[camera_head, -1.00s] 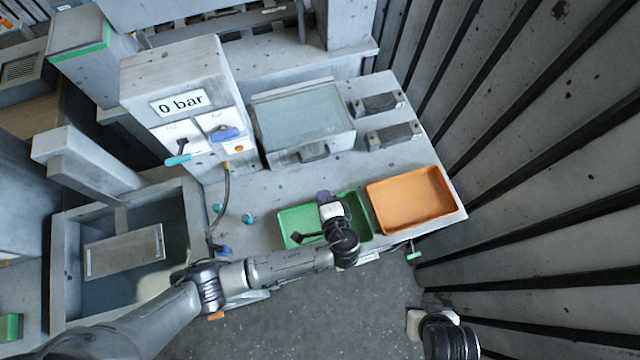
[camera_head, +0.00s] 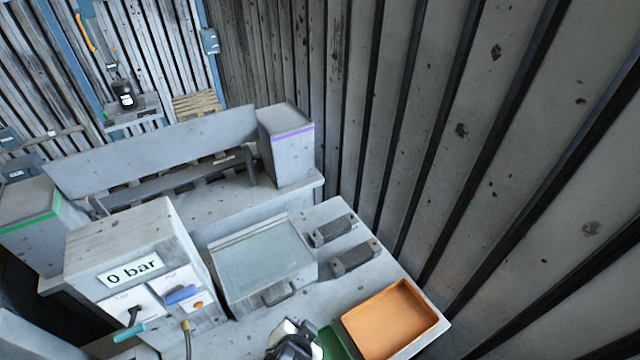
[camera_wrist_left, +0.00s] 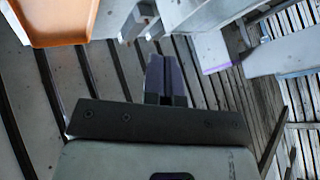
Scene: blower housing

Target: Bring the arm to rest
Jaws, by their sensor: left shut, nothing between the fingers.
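My left gripper (camera_wrist_left: 165,78) shows in the left wrist view with its dark fingers together and nothing between them. In the head view only the white and black end of my left arm (camera_head: 293,338) shows at the bottom edge, beside the green tray (camera_head: 334,343), and its fingers cannot be made out. The rest of that arm is out of the picture. My right gripper is in neither view.
An orange tray (camera_head: 391,318) sits at the bench's front right. A glass-topped box (camera_head: 263,262) and two dark blocks (camera_head: 333,229) stand behind. The "0 bar" cabinet (camera_head: 135,272) is at left. A ribbed wall (camera_head: 500,170) bounds the right side.

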